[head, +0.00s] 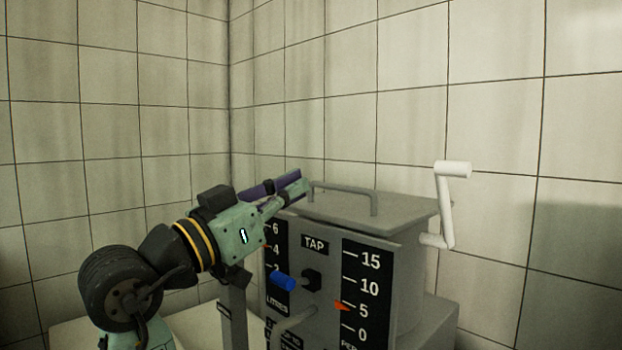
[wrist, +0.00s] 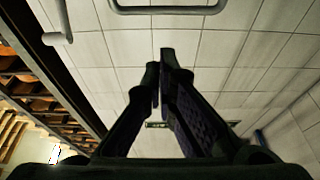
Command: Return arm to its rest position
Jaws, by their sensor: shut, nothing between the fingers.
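My gripper (head: 298,182) is at the centre of the head view, raised near the upper left edge of a grey machine (head: 410,250). Its green body points up and to the right, and its dark purple fingers are close together. In the wrist view the fingers of my gripper (wrist: 160,66) come nearly together at the tips, with nothing between them. The head view does not show clearly whether the gripper touches the machine or is only in front of it.
The machine has a lid handle (head: 345,187), a white crank (head: 447,205), a blue-tipped tap lever (head: 284,282) and an orange-red pointer (head: 342,306) near 5. Tiled walls (head: 380,90) stand behind. Shelves with orange items (wrist: 22,78) show at left in the wrist view.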

